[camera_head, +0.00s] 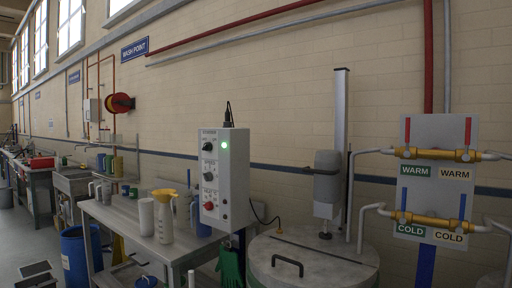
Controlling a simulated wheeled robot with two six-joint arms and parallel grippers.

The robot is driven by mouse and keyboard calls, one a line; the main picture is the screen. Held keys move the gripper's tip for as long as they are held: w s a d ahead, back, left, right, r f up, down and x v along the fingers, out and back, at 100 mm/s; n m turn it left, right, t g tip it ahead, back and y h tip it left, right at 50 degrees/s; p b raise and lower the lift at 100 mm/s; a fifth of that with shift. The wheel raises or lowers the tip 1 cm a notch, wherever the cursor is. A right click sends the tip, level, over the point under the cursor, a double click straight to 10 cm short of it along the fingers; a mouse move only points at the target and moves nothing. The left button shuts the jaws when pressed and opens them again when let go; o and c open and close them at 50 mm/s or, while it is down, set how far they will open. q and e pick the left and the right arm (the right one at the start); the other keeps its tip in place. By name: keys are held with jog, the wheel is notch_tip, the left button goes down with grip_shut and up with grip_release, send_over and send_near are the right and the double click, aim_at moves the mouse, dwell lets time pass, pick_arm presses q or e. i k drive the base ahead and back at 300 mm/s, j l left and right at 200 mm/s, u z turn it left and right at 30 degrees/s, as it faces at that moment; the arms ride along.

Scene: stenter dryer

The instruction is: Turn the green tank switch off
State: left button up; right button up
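A grey control box (225,178) stands upright at the middle of the head view, beside a round lidded tank (312,262). A dark, greenish knob (208,146) sits left of the lamp. The knobs' positions and labels are too small to read. Neither of my grippers is in view.
A steel table (125,215) left of the box holds a white jug, a yellow-topped bottle and several cups. A valve panel (436,135) with WARM and COLD labels stands at the right. A vertical grey column (340,150) rises behind the tank. A blue barrel (80,255) stands lower left.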

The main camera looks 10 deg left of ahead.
aim_at(207, 146)
jog(key=i+l+z, duration=0.25)
jog(key=i, duration=0.15)
jog(key=i+z, duration=0.25)
jog(key=i, duration=0.2)
